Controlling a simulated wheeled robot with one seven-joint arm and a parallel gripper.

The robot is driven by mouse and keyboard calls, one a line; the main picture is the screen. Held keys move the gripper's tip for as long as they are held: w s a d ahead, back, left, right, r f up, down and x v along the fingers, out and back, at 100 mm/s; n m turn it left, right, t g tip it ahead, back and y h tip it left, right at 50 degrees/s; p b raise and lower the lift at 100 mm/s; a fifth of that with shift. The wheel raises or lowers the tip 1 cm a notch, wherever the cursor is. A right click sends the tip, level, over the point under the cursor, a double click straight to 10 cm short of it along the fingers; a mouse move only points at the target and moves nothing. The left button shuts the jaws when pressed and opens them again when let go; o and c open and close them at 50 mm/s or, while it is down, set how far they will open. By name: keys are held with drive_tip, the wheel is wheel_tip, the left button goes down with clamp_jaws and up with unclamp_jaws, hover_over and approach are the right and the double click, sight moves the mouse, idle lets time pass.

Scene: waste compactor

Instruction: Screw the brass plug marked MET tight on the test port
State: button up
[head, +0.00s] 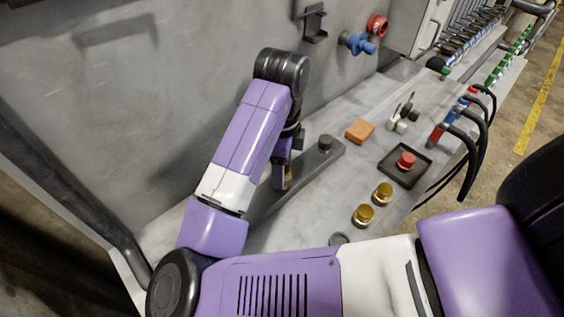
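My gripper (284,180) points down over the grey ledge, left of the dark knob on the bar. My wrist and arm hide most of it, so its opening is unclear. A small brass-coloured patch (289,174) shows at its fingers; I cannot tell whether it is held. Two brass plugs (382,192) (363,214) stand on the ledge to the right of my gripper, apart from it. No MET marking is readable on either. I cannot identify the test port with certainty; it may be hidden by my gripper.
A grey bar with a dark knob (325,142) lies beside my gripper. An orange block (360,130), a black tray (404,167) with a red-capped part (406,160), and hoses (468,145) are to the right. A blue valve (357,43) projects from the wall behind.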

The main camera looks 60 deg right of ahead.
drive_tip(key=n, duration=0.1)
drive_tip(key=n+p, duration=0.1)
drive_tip(key=shift+r+n, duration=0.25)
drive_tip(key=shift+n, duration=0.05)
drive_tip(key=shift+f+n+p, duration=0.1)
drive_tip(key=shift+n+p, duration=0.25)
drive_tip(key=shift+n, duration=0.25)
drive_tip(key=n+p, duration=0.2)
drive_tip(key=n, duration=0.1)
drive_tip(key=shift+s+p, duration=0.1)
drive_tip(key=shift+p, duration=0.2)
drive_tip(key=shift+n+p, duration=0.35)
drive_tip(key=shift+n, duration=0.65)
drive_tip(key=shift+f, duration=0.1)
